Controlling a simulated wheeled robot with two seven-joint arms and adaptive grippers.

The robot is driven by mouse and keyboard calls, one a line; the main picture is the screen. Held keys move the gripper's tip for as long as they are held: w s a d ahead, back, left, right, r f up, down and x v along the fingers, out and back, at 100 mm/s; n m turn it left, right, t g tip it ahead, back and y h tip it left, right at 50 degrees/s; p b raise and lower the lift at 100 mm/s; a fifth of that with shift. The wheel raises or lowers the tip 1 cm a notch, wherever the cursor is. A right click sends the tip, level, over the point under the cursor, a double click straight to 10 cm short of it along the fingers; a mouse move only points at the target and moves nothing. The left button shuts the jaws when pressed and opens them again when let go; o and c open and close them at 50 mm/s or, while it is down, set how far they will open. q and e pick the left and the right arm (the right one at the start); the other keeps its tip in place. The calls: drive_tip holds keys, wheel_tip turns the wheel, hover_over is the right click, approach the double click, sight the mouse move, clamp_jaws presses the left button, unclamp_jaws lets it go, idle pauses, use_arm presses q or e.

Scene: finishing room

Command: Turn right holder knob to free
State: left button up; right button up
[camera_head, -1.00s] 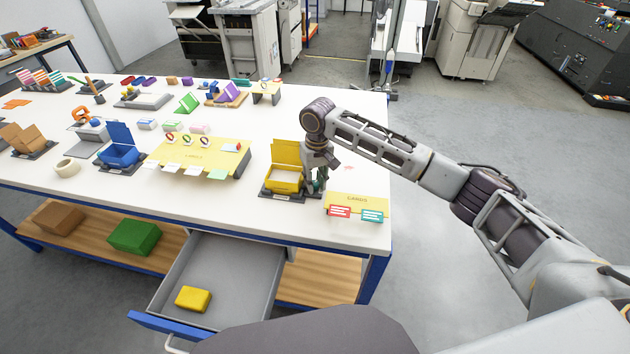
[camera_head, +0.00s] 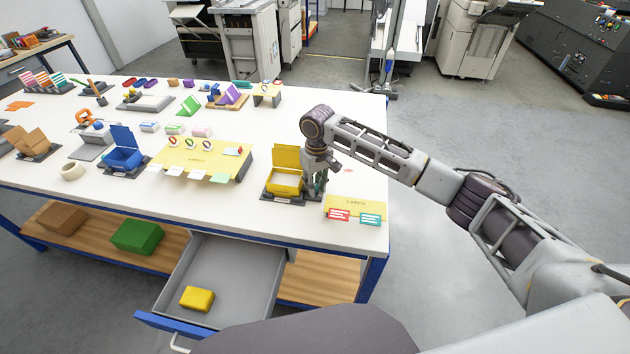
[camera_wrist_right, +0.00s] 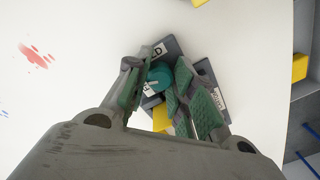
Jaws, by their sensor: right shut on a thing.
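The right holder's teal knob (camera_wrist_right: 160,77) sits on a dark grey base (camera_wrist_right: 173,47) in the right wrist view. A white label ending in "LD" lies beside it, and another label is partly covered. My right gripper (camera_wrist_right: 158,82) is shut on the knob, with green finger pads on both sides of it. In the head view, my right gripper (camera_head: 318,186) reaches down at the right side of the yellow open-lidded box (camera_head: 284,182), and the knob is mostly hidden there. My left gripper is not in view.
A yellow cards stand (camera_head: 356,204) with red and teal cards is just right of the gripper. A yellow display board (camera_head: 204,160) and a blue open box (camera_head: 122,158) stand to the left. The open drawer (camera_head: 235,275) below holds a yellow block (camera_head: 197,298).

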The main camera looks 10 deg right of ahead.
drive_tip(key=shift+r+n+p, duration=0.15)
drive_tip(key=shift+n+p, duration=0.25)
drive_tip(key=shift+p, duration=0.15)
drive_tip(key=shift+n+p, duration=0.8)
drive_tip(key=shift+p, duration=0.3)
drive_tip(key=shift+n+p, duration=0.75)
drive_tip(key=shift+n, duration=0.05)
clamp_jaws()
drive_tip(key=o, duration=0.7)
unclamp_jaws()
drive_tip(key=shift+o, duration=0.2)
